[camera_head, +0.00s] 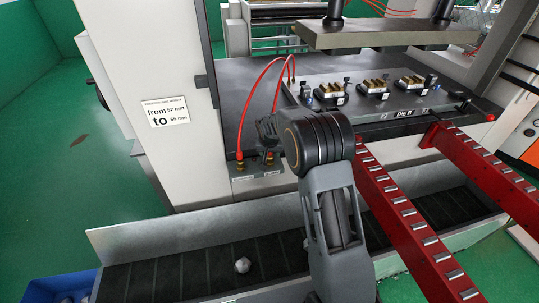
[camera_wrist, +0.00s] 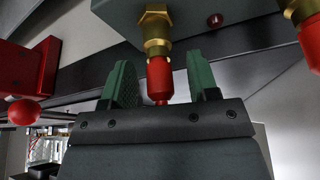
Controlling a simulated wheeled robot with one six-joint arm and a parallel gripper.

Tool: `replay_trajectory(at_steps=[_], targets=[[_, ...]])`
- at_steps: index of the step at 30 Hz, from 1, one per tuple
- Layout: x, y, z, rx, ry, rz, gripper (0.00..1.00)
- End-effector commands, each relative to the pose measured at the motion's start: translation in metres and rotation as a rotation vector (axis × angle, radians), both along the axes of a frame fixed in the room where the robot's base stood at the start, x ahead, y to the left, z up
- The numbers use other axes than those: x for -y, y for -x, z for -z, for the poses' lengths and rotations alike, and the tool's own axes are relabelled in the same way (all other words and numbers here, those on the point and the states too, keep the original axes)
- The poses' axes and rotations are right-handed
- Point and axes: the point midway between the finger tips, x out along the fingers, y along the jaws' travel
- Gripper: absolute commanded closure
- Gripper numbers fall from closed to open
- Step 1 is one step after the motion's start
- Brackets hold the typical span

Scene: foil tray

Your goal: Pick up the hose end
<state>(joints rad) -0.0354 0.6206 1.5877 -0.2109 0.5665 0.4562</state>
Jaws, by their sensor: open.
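In the wrist view a red hose end (camera_wrist: 159,78) hangs below a brass fitting on the underside of a grey block. My gripper (camera_wrist: 161,82) is open, with one green finger on each side of the hose end; I see a gap on both sides. In the head view my gripper (camera_head: 267,130) is dark and partly hidden by my own wrist. It is by the lower ends of the red hoses. A second red hose end with a brass fitting shows at the right of the wrist view (camera_wrist: 312,42) and at the left in the head view (camera_head: 240,156).
The press bed (camera_head: 350,119) with several brass pieces lies beyond my arm. Red rails (camera_head: 402,214) with rollers run at the right. A dark conveyor (camera_head: 190,262) with a crumpled grey ball (camera_head: 242,265) lies below. A red knob (camera_wrist: 24,112) is at the wrist view's left.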

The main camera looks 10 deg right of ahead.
Motion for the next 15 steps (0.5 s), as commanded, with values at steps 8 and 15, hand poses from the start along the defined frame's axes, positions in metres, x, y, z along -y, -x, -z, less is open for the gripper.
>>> replay_trajectory(at_steps=[8, 15], targets=[[0.0002, -0.0004, 0.001, 0.0, 0.0, 0.0, 0.49], [0.0001, -0.0003, 0.0008, 0.0, 0.0, 0.0, 0.72]])
